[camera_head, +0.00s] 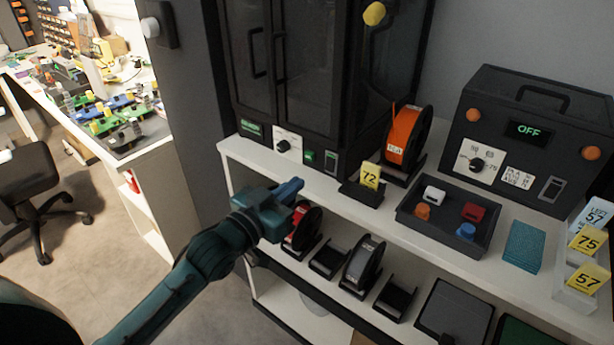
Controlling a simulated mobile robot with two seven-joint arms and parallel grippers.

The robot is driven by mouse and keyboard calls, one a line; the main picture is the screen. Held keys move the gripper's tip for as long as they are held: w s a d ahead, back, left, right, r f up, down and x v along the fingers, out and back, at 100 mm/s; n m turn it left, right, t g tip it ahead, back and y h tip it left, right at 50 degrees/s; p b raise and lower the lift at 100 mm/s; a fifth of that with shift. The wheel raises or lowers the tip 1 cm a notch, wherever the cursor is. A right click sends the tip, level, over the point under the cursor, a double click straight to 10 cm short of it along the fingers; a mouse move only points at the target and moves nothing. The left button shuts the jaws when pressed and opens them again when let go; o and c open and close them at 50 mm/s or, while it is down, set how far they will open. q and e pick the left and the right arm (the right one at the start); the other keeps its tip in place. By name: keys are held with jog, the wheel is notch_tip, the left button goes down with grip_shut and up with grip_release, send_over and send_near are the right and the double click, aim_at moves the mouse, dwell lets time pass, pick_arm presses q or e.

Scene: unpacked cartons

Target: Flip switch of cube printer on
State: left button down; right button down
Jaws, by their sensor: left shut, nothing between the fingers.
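A tall dark cabinet with glass doors (290,75), which looks like the cube printer, stands on the white shelf. I cannot tell which way the rocker is tipped. My left gripper (297,185) is teal, shut and empty. In the picture its tips are below and left of the rocker, in front of the shelf edge and apart from the panel. My right gripper is not in view.
A black box (535,130) reading "OFF" stands at right with its own knob and switch (552,189). An orange spool (407,135), a yellow "72" tag (370,175) and a tray (450,240) of small parts share the shelf. Spools (364,264) sit below.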

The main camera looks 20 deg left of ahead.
pick_arm(q)
jog(key=shift+r+v, duration=0.15)
jog(key=shift+v, duration=0.85)
jog(key=shift+r+v, duration=0.15)
jog(key=shift+v, duration=0.8)
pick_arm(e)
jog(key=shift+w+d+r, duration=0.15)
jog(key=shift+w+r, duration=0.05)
